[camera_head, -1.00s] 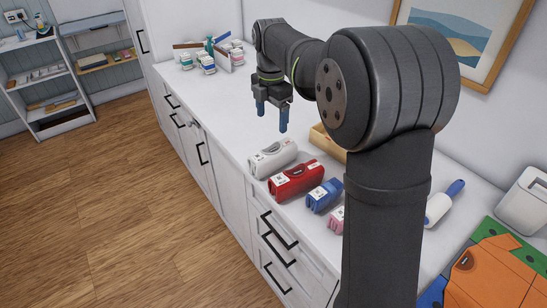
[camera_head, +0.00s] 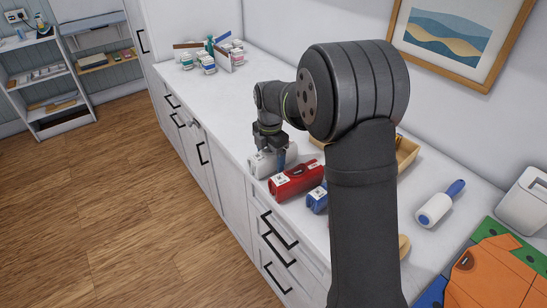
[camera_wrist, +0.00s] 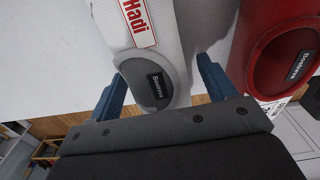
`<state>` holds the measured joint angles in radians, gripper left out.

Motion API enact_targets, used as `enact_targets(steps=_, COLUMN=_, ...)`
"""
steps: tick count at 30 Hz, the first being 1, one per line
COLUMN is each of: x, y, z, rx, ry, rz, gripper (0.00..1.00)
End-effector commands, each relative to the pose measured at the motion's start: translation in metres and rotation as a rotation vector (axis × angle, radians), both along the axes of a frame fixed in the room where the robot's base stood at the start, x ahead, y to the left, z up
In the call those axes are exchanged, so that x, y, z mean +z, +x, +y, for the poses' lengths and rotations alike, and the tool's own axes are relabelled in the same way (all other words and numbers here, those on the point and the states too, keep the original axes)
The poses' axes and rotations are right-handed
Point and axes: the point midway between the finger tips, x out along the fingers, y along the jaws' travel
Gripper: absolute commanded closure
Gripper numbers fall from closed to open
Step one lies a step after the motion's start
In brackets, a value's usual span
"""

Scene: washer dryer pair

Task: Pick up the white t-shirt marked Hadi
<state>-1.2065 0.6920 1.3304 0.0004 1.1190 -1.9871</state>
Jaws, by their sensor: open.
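The white t-shirt marked Hadi (camera_head: 263,163) is a rolled white bundle on the counter. In the wrist view the white roll (camera_wrist: 165,35) bears a red and white Hadi label and a grey oval end with a dark tag. My gripper (camera_wrist: 163,84) is open, with one blue finger on each side of the roll's near end. The right finger is in the gap between the white roll and the red roll. In the head view my gripper (camera_head: 270,156) is low over the white roll and hides part of it. I cannot tell whether the fingers touch it.
A red roll (camera_head: 297,180) lies close beside the white one, then a blue roll (camera_head: 316,199). A wooden tray (camera_head: 407,150), a lint roller (camera_head: 440,203) and folded orange clothing (camera_head: 495,275) are to the right. Small jars (camera_head: 208,65) stand at the back. Counter beyond the white roll is clear.

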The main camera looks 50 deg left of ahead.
Motion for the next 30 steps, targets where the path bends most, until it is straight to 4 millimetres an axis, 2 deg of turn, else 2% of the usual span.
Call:
enact_targets(steps=8, x=-0.005, y=0.000, z=0.000, rx=0.000, ry=0.000, rz=0.000, gripper=0.24)
enact_targets(steps=11, x=-0.005, y=0.000, z=0.000, rx=0.000, ry=0.000, rz=0.000, gripper=0.39)
enact_targets(steps=16, x=-0.005, y=0.000, z=0.000, rx=0.000, ry=0.000, rz=0.000, gripper=0.73)
enact_targets(steps=17, x=-0.005, y=0.000, z=0.000, rx=0.000, ry=0.000, rz=0.000, gripper=0.76)
enact_targets(steps=26, x=-0.002, y=0.000, z=0.000, rx=0.000, ry=0.002, rz=0.000, gripper=0.76)
enact_targets(steps=30, x=0.009, y=0.000, z=0.001, rx=0.000, ry=0.004, rz=-0.002, gripper=0.76)
